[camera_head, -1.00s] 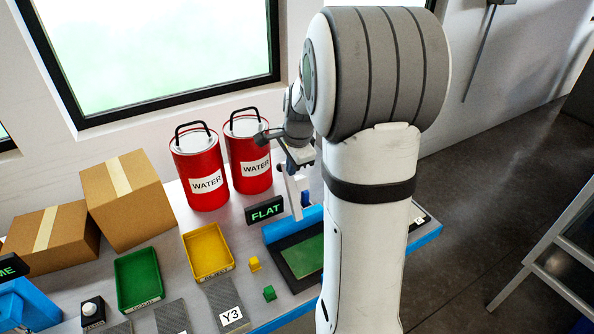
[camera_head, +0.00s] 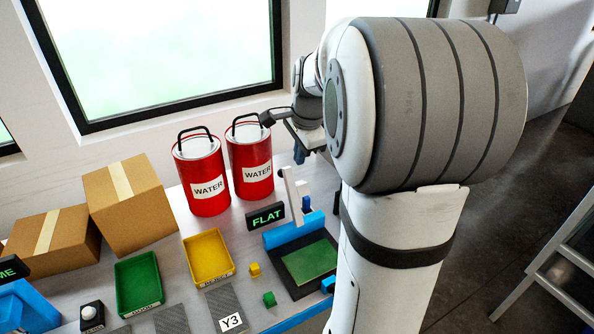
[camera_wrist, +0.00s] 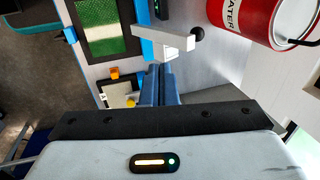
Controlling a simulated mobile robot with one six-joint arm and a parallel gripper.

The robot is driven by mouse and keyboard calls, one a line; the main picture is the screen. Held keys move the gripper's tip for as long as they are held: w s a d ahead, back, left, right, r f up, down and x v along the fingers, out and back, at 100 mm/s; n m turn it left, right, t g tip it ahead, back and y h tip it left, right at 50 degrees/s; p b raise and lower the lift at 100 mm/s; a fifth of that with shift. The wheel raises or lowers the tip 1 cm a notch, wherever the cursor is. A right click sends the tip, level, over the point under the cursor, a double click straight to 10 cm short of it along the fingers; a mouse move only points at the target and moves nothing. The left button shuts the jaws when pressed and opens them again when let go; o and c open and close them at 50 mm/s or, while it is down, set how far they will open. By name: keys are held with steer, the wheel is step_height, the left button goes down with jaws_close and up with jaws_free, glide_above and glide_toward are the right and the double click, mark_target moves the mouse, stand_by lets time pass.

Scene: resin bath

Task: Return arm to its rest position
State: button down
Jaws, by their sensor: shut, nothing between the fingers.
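My gripper (camera_head: 299,154) hangs above the bench beside the right red water can, near the FLAT sign, in the head view. Its blue fingers are together and hold nothing. In the wrist view the two blue fingers of my gripper (camera_wrist: 159,72) lie side by side with no object between them. The white lever (camera_wrist: 172,44) of the press-like device shows just beyond the fingertips. My arm's large grey joint fills the right of the head view and hides part of the bench and floor behind it.
Two red water cans (camera_head: 206,178) stand by the window. The FLAT sign (camera_head: 266,215) and blue-edged device with a green plate (camera_head: 310,262) are below my gripper. A yellow tray (camera_head: 208,257), green tray (camera_head: 138,284) and cardboard boxes (camera_head: 128,203) lie left. A metal frame (camera_head: 560,250) stands right.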

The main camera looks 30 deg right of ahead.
steer(key=v, duration=0.4)
steer(key=shift+w, duration=0.1)
